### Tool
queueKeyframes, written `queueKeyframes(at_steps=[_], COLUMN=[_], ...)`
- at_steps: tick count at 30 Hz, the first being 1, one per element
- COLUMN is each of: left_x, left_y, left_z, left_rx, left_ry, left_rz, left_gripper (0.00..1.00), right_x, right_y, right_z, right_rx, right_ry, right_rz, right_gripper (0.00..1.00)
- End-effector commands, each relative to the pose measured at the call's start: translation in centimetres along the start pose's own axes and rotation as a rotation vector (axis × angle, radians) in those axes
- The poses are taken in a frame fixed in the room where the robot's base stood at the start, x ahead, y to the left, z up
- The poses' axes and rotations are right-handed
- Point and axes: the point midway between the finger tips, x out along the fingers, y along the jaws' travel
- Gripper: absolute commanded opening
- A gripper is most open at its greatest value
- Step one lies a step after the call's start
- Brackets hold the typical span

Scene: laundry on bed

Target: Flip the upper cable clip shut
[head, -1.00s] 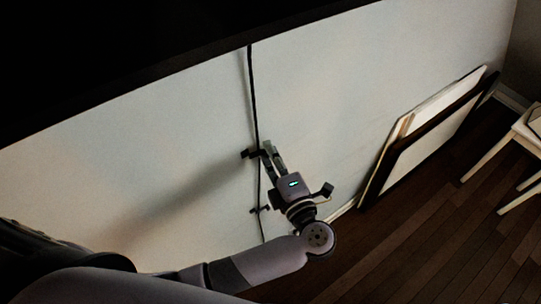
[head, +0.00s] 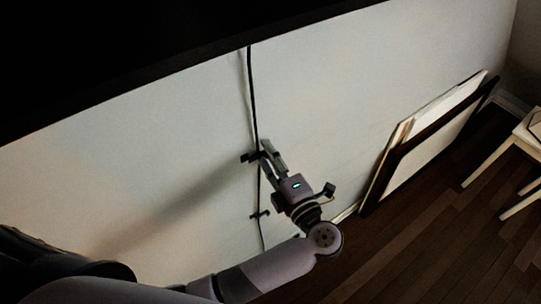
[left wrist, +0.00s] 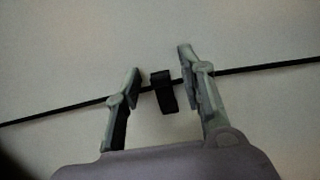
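The black cable (head: 252,95) runs down the pale wall. The upper cable clip (head: 248,156) is small and black and sticks out left of the cable in the head view. My left gripper (head: 268,152) is at this clip, its fingers reaching up the wall. In the left wrist view the gripper (left wrist: 160,62) is open, with the upper clip (left wrist: 165,92) between its two fingers and no clear contact. A short dark flap of the clip hangs off the cable (left wrist: 75,106) toward the palm. The clip's exact flap angle is hard to tell. My right gripper is out of view.
A lower clip (head: 260,214) sits on the cable below, close left of my left wrist. A dark overhanging edge (head: 190,72) crosses the top. Framed panels (head: 430,140) lean on the wall at right, near a white stool (head: 505,150).

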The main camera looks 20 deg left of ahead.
Motion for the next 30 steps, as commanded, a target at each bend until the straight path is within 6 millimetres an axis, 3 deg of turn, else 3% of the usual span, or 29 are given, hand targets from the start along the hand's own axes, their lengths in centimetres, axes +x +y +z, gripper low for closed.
queueKeyframes(at_steps=[5,18,30], left_x=[-0.4,-6.8,-7.5], left_y=[-0.1,-0.1,0.0], left_z=[0.0,0.0,0.0], left_rx=[0.0,0.001,0.0], left_ry=[-0.001,-0.001,0.0], left_rz=[-0.002,-0.003,0.0], left_gripper=[0.37,0.37,0.37], right_x=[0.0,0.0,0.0], right_y=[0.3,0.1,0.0], right_z=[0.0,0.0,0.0], right_rx=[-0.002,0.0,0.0], right_ry=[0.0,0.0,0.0], right_rz=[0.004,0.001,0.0], right_gripper=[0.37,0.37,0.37])
